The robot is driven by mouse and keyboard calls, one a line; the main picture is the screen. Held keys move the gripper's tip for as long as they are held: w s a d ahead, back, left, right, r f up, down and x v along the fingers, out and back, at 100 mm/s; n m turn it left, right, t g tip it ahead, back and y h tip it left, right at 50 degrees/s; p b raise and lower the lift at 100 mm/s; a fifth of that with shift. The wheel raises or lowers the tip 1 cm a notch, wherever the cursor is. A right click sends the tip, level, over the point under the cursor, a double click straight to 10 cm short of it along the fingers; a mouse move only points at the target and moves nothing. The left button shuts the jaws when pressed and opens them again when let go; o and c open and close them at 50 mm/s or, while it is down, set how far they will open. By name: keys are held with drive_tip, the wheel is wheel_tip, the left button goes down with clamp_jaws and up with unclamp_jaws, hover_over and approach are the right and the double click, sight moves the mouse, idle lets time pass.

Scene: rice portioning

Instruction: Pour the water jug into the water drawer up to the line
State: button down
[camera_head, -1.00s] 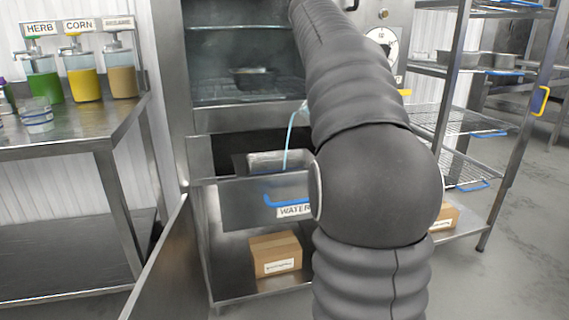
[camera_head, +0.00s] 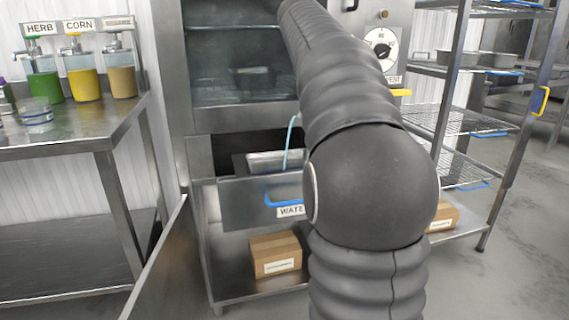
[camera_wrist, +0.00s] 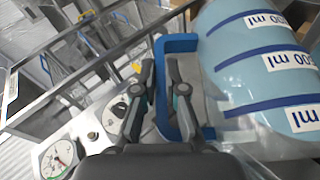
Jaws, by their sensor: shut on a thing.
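The water jug (camera_wrist: 255,65) is clear with dark blue bands, "ml" labels and pale blue water. It appears strongly tilted in the wrist view. My gripper (camera_wrist: 158,80) is shut on its blue handle (camera_wrist: 178,44). In the head view, my arm hides the gripper and the jug. The water drawer (camera_head: 240,206), with a blue handle and a "WATER" label partly covered by my arm, is pulled out below the steel cabinet. A thin pale blue stream (camera_head: 290,140) falls into the drawer's open top. The water level and the fill line cannot be made out.
A steel cabinet with a glass-fronted chamber (camera_head: 240,75) and a dial (camera_head: 381,50) stands above the drawer. A cardboard box (camera_head: 275,254) sits on the shelf below. A steel table (camera_head: 60,140) with dispensers is at left, a wire rack (camera_head: 470,122) at right.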

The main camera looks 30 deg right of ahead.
drive_tip(key=shift+w+a+r+h, duration=0.15)
drive_tip(key=shift+a+r+h, duration=0.05)
drive_tip(key=shift+r+h, duration=0.1)
idle(0.5)
drive_tip(key=shift+w+a+f+n+g+h, duration=0.3)
drive_tip(key=shift+a+f+h, duration=0.1)
drive_tip(key=shift+a+h, duration=0.15)
idle(1.3)
drive_tip(key=shift+s+d+r, duration=0.1)
drive_tip(key=shift+d, duration=0.05)
